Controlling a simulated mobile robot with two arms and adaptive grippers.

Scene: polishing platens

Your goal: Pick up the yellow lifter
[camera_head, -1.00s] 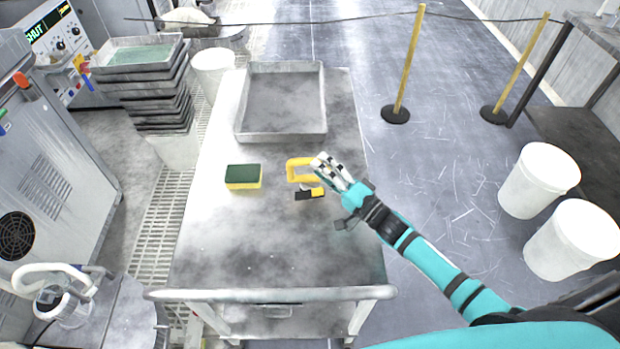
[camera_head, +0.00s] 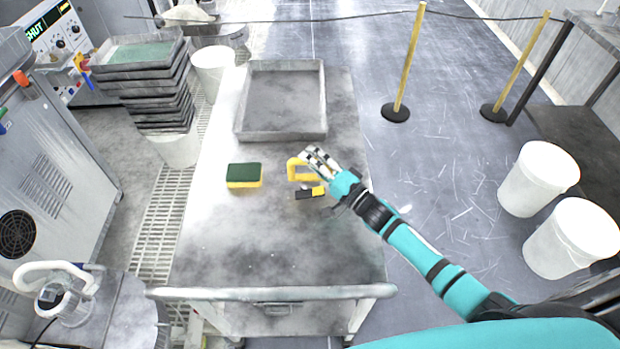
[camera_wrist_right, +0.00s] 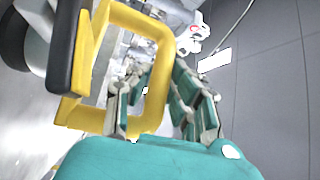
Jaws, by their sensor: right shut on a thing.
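The yellow lifter (camera_head: 292,172) is a yellow frame-shaped handle with a black part, over the right half of the cart top in the head view. In the right wrist view the lifter (camera_wrist_right: 156,100) fills the left and middle, its black pad at the upper left. My right gripper (camera_head: 316,156) is shut on the lifter's right side. In the right wrist view the fingers of my right gripper (camera_wrist_right: 160,100) lie on both sides of the yellow bar. I cannot tell whether the lifter touches the cart. My left gripper is not in view.
The metal cart (camera_head: 235,240) holds a green and yellow sponge (camera_head: 244,175) left of the lifter and a shallow grey tray (camera_head: 322,120) behind it. The cart's front is clear. White buckets (camera_head: 540,180) stand on the floor at right. Stacked trays (camera_head: 150,95) stand at left.

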